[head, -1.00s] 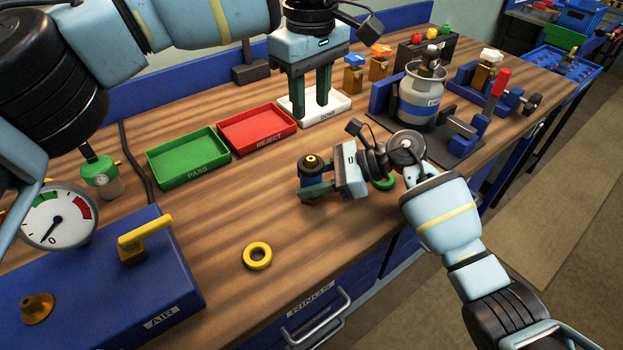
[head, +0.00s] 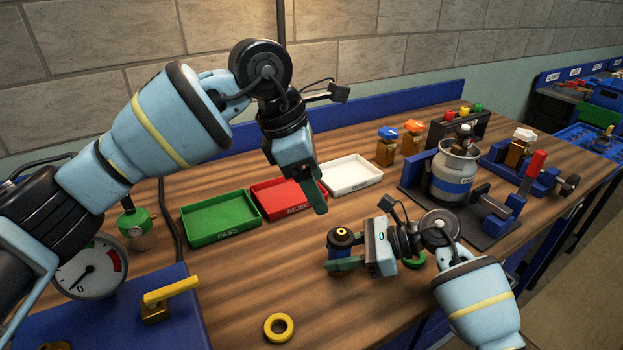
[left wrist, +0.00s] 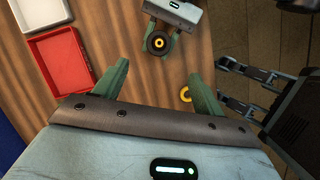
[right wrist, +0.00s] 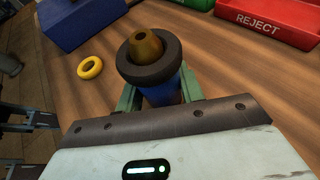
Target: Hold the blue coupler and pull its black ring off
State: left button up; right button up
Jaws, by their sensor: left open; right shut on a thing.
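The blue coupler (right wrist: 164,90) stands upright in my right gripper (head: 340,254), whose fingers are shut on its blue body just above the bench. Its black ring (right wrist: 149,64) sits around the top, with a brass tip (right wrist: 146,46) rising through it. In the head view the black ring (head: 341,238) is seen from above, and most of the blue body is hidden. My left gripper (head: 314,190) is open and empty, above and left of the coupler, in front of the red tray. In the left wrist view the ring (left wrist: 158,43) lies beyond the spread fingers.
A green PASS tray (head: 221,234), a red REJECT tray (head: 258,188) and a white DONE tray (head: 378,181) stand behind. A yellow ring (head: 278,327) lies in front. A green ring (head: 415,261) lies under my right wrist. A grey cylinder (head: 455,165) stands in a fixture at right.

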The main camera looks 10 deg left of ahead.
aim_at(338, 232)
pick_arm(q)
jog(key=shift+a+n, duration=0.25)
jog(key=shift+n, duration=0.15)
jog(key=x, duration=1.2)
jog(key=shift+w+d, duration=0.1)
jog(key=shift+w, duration=0.05)
jog(key=shift+r, duration=0.1)
jog(key=c, duration=1)
jog(key=shift+r, duration=0.15)
jog(key=shift+r, duration=2.4)
